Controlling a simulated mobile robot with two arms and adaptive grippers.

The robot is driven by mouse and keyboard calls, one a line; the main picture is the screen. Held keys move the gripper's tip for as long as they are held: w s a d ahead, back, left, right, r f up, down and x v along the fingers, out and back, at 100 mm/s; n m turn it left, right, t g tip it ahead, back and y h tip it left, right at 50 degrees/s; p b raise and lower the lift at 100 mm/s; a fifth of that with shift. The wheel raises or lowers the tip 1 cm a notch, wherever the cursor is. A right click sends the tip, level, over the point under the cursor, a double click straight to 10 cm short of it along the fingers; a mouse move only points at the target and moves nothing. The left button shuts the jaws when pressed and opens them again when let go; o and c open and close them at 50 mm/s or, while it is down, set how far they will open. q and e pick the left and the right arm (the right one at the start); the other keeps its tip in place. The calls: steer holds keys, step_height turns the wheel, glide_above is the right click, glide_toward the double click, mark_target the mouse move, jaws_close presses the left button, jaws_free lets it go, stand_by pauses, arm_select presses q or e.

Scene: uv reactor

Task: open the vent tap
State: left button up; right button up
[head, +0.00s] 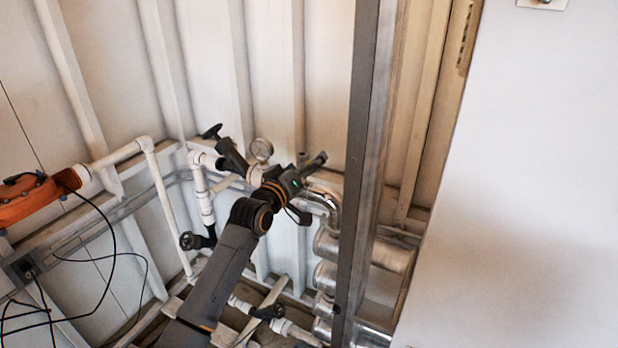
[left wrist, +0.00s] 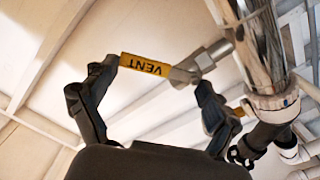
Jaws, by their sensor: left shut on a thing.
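The vent tap has a yellow lever marked VENT (left wrist: 147,66), seen in the left wrist view. Its bare metal end runs to a silver fitting (left wrist: 208,56) on a shiny metal pipe (left wrist: 258,50). My left gripper (left wrist: 158,84) is shut on the lever, one finger at its yellow outer end and the other near its metal end by the fitting. In the head view my left gripper (head: 312,186) is at the shiny pipework beside a dark metal post. The lever is too small or hidden to make out there. My right gripper is not in view.
A dark upright post (head: 362,170) stands just right of my gripper, with shiny cylinders (head: 325,243) below. White pipes with black-handled valves (head: 198,240) and a round gauge (head: 261,149) are close on the left. An orange device (head: 35,198) is at far left.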

arm_select(q)
steer(key=shift+w+r+n, duration=0.1)
steer(key=shift+r+n, duration=0.1)
steer(key=shift+n, duration=0.4)
steer(key=shift+a+r+n+p, duration=0.25)
steer(key=shift+a+n+p, duration=0.1)
steer(key=shift+n, duration=0.55)
steer(key=n, duration=0.1)
steer(key=n+p, duration=0.1)
steer(key=shift+w+a+r+n, duration=0.2)
steer(key=shift+a+n, duration=0.1)
steer(key=shift+a, duration=0.1)
steer(key=n, duration=0.2)
steer(key=shift+w+a+n+p, duration=0.2)
steer(key=shift+a+n+p, duration=0.1)
steer(key=shift+a+n, duration=0.1)
steer(key=shift+w+a+n, duration=0.1)
steer(key=shift+a+n, duration=0.1)
steer(key=shift+n, duration=0.4)
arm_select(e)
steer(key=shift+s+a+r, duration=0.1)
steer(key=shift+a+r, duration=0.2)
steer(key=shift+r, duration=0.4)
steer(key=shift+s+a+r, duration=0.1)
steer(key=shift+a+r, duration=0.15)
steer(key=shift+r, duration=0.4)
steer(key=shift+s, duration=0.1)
